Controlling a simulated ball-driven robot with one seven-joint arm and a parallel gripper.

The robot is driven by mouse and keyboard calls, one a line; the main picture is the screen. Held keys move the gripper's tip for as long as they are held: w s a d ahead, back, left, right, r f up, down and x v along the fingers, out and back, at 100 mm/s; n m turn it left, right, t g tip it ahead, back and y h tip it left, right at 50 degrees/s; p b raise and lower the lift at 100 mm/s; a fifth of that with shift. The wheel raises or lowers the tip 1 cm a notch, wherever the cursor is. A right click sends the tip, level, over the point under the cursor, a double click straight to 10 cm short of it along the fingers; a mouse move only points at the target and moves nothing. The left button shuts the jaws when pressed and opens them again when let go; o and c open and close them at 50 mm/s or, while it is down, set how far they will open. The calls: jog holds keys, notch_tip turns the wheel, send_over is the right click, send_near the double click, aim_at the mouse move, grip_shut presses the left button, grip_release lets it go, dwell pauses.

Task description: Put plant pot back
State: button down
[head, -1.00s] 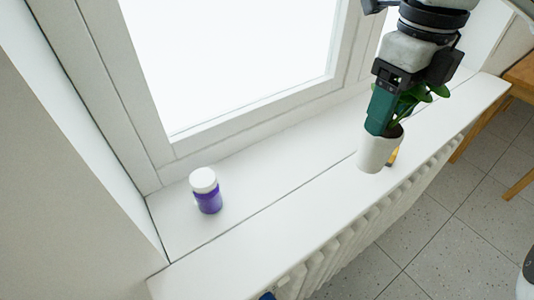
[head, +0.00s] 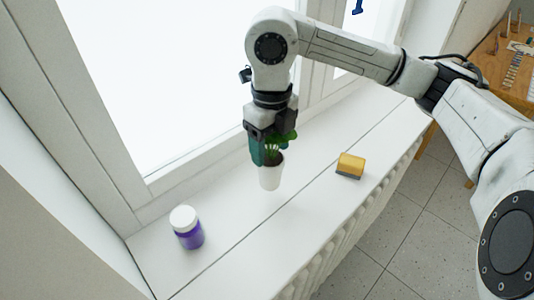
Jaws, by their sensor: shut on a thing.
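The plant pot (head: 270,179) is a small white pot with dark soil and a green leafy plant (head: 276,147). My gripper (head: 260,152) points down and is shut on the pot at its left rim. The pot is upright, over the white window sill (head: 320,215), near the seam along it. I cannot tell whether its base touches the sill or hangs just above it. The far finger is partly hidden by the leaves.
A purple jar with a white lid (head: 187,228) stands on the sill to the left. A yellow and dark sponge-like block (head: 350,166) lies to the right. The window frame (head: 165,180) rises behind. A radiator (head: 340,225) is below the front edge. A wooden table (head: 490,80) is at the right.

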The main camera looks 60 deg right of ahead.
aim_at(267, 158)
jog(key=shift+w+f, duration=0.3)
notch_tip(267, 158, down, 2)
jog(key=shift+w+f+p, duration=0.1)
jog(key=shift+p, duration=0.6)
jog(key=shift+f, duration=0.6)
jog(key=shift+f+b, duration=0.25)
jog(key=shift+b, duration=0.05)
jog(key=shift+c, duration=1)
grip_release()
jog(key=shift+r, duration=0.1)
jog(key=shift+r+p, duration=0.15)
jog(key=shift+p, duration=0.15)
notch_tip(267, 158, up, 12)
jog(key=shift+b, duration=1.2)
